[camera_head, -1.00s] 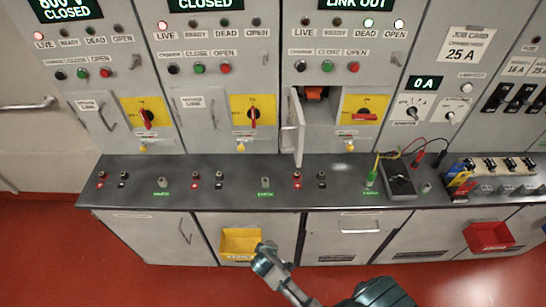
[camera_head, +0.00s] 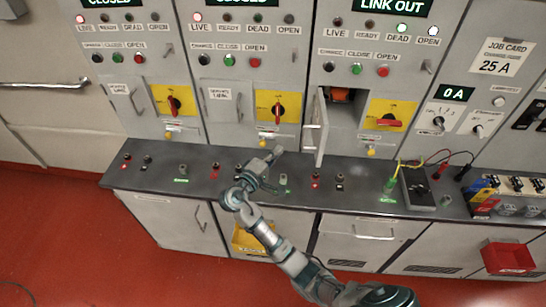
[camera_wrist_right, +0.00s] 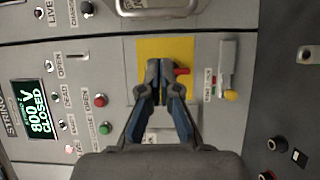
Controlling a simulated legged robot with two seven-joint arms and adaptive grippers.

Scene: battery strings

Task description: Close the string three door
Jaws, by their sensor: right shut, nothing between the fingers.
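The string three door (camera_head: 315,127) is a small light grey panel door under the LINK OUT display. It stands open, swung outward at its left side, with an orange part (camera_head: 340,96) showing inside the compartment. My right gripper (camera_head: 268,158) is shut and empty, above the counter to the left of the door and apart from it. In the right wrist view its closed fingers (camera_wrist_right: 160,75) lie in front of a yellow switch plate (camera_wrist_right: 185,52) with a red handle, beside a display reading 800 V CLOSED. My left gripper is not in view.
The dark counter (camera_head: 350,203) carries terminals, a black meter box (camera_head: 415,188) with leads, and a green plug (camera_head: 389,187). Yellow plates with red rotary handles (camera_head: 389,121) flank the doors. A red bin (camera_head: 508,257) hangs at lower right.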

